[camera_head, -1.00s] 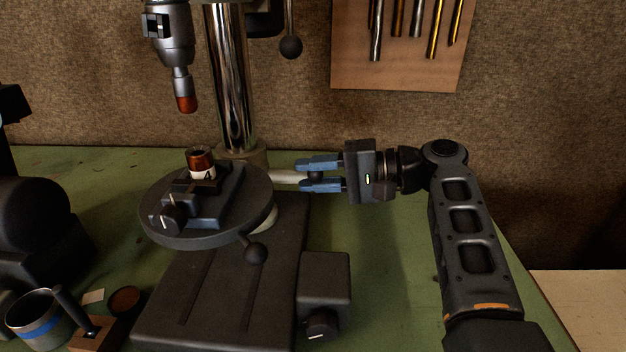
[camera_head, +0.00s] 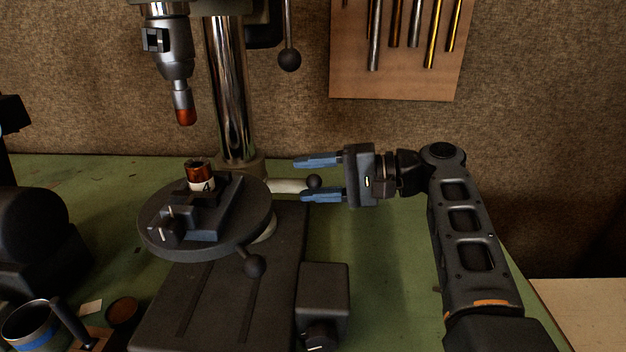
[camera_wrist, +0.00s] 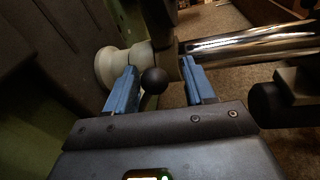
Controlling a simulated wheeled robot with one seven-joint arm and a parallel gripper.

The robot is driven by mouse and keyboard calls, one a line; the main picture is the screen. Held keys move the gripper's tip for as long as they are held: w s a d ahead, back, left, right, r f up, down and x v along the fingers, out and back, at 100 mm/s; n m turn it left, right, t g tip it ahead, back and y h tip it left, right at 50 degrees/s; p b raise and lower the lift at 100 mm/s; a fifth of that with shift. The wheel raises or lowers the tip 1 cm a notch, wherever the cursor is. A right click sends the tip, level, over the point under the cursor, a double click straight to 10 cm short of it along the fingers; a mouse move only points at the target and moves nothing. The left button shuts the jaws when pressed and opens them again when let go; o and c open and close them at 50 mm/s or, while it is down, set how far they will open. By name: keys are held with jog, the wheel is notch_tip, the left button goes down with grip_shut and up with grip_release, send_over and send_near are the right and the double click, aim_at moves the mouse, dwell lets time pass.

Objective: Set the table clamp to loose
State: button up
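A pale lever (camera_head: 286,186) with a black ball end (camera_head: 314,182) sticks out to the right beside the drill press column, behind the round table (camera_head: 252,222). It appears to be the table clamp; no label shows. My gripper (camera_head: 301,179) has its two blue fingers spread apart on either side of the ball, with a gap to the far finger; the ball looks close to the near one. In the wrist view the ball (camera_wrist: 154,81) sits between the open fingers (camera_wrist: 158,75), nearer the left one. Nothing is gripped.
A second ball-ended lever (camera_head: 254,265) hangs below the round table's front. A small vise (camera_head: 222,215) and a copper-coloured part (camera_head: 198,171) sit on the table. The chrome column (camera_head: 229,100) stands just left of my fingers.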

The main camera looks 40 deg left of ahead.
jog(key=shift+d+f, duration=0.1)
jog(key=shift+d, duration=0.05)
jog(key=b+v, duration=0.1)
jog(key=v, duration=0.6)
jog(key=shift+d+b, duration=0.2)
jog(key=shift+b, duration=0.2)
jog(key=shift+w, duration=0.15)
